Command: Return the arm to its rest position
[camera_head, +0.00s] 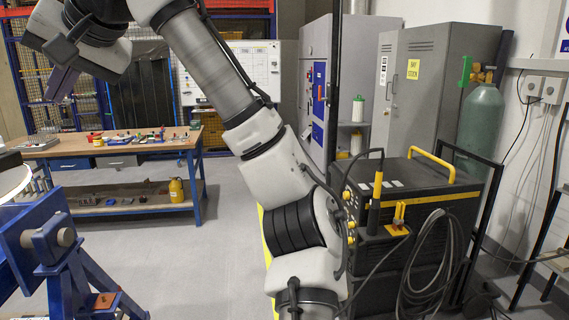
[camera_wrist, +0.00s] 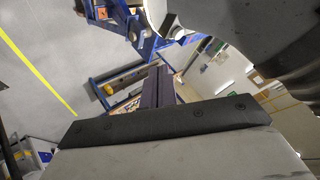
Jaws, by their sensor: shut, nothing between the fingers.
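My arm rises from the lower middle of the head view and bends over to the upper left. My gripper (camera_head: 62,84) hangs at the upper left, in front of the far workbench and clear of it. Its dark fingers are together and hold nothing. The blue rotary jig (camera_head: 48,240) stands at the lower left, cut off by the frame edge. My gripper is apart from it. A part of the blue jig frame (camera_wrist: 128,22) also shows at the top of the wrist view.
A wooden workbench (camera_head: 110,148) with small items stands at the back left. A black welding machine (camera_head: 425,215) with cables is close to my arm on the right. Grey cabinets (camera_head: 425,75) and a green gas cylinder (camera_head: 481,125) stand behind it. Grey floor (camera_head: 215,235) lies open between jig and arm.

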